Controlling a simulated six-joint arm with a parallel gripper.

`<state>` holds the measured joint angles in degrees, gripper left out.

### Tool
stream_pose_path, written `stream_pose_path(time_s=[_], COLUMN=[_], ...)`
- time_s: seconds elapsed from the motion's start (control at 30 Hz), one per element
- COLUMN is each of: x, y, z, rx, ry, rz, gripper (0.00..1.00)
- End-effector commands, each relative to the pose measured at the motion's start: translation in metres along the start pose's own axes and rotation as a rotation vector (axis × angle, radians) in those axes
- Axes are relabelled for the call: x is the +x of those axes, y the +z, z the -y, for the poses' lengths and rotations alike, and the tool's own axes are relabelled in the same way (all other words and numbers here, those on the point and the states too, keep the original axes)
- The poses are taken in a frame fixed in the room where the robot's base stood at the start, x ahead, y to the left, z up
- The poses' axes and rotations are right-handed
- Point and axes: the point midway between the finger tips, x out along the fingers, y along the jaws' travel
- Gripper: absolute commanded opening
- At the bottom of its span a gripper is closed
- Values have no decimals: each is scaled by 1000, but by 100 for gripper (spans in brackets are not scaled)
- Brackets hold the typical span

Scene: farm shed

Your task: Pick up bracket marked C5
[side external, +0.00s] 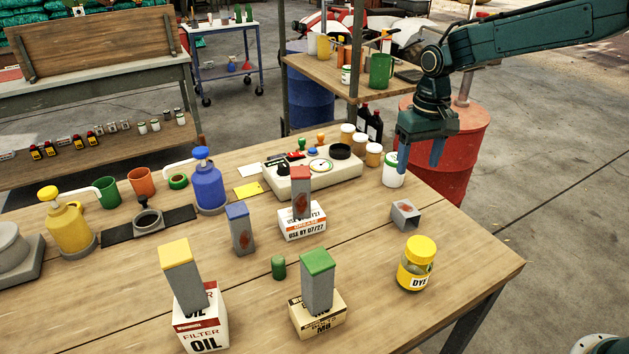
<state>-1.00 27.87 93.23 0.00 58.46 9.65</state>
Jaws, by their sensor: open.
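A small grey bracket (405,214), shaped like an open channel, lies on the wooden table (470,262) near its right side. No C5 mark can be read on it or elsewhere at this size. My gripper (420,158) is open and empty, fingers pointing down. It shows above and a little right of the bracket in the picture, near the table's far right edge, and is apart from it. A white jar with a green lid (394,170) stands close by the left finger.
A yellow DYE jar (416,264) stands in front of the bracket. Grey blocks with red (301,193), blue (241,229), green (317,281) and yellow (183,276) tops stand to the left, some on boxes. A gauge panel (312,174) lies behind.

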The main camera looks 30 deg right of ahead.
Motion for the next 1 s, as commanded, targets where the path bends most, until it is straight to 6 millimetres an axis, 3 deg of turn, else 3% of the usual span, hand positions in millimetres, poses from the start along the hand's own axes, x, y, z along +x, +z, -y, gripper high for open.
stream_pose_path(time_s=[0.47,1.0], x=[16,85], y=[-4,-3], z=[1,1], rx=[2,2], ry=[2,2], rz=[9,10], gripper=[64,64])
